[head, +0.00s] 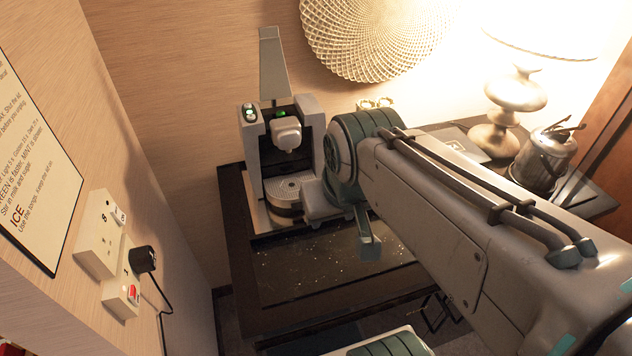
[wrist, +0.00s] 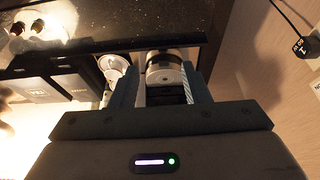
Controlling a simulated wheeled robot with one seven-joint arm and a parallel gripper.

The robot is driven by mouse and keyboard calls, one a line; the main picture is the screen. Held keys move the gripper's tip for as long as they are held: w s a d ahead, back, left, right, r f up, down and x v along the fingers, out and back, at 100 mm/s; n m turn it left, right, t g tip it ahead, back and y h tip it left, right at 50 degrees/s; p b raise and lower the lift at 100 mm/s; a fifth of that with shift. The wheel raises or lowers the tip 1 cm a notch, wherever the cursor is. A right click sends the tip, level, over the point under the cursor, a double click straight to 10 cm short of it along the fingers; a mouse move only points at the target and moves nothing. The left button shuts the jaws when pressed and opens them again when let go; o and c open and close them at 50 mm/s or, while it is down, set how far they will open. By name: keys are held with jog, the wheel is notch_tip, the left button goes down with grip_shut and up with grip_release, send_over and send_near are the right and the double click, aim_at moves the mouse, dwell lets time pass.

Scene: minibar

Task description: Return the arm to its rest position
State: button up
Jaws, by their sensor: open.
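My arm (head: 450,205) reaches from the lower right across the counter in the head view. My gripper (head: 367,245) is mostly hidden behind my wrist, with one finger part showing over the speckled counter beside the coffee machine (head: 283,155). In the wrist view, the two fingers of my gripper (wrist: 160,72) stand apart with nothing held between them. A pale round part with a dark band (wrist: 165,72) shows in the gap, seemingly beyond the fingers; I cannot tell whether anything touches.
The dark counter (head: 320,272) has bare room at its front. A lamp (head: 515,100) and a metal ice bucket (head: 545,158) stand at the right. A wall with sockets (head: 108,250) and a black plug (head: 142,259) is close at the left. A woven wall plate (head: 375,35) hangs behind.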

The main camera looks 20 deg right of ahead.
jog(key=shift+s+f, duration=0.5)
jog(key=shift+f, duration=0.05)
jog(key=shift+g, duration=0.3)
jog(key=f+b, duration=0.4)
jog(key=f, duration=0.1)
jog(key=shift+w+f, duration=0.2)
jog(key=shift+f, duration=0.05)
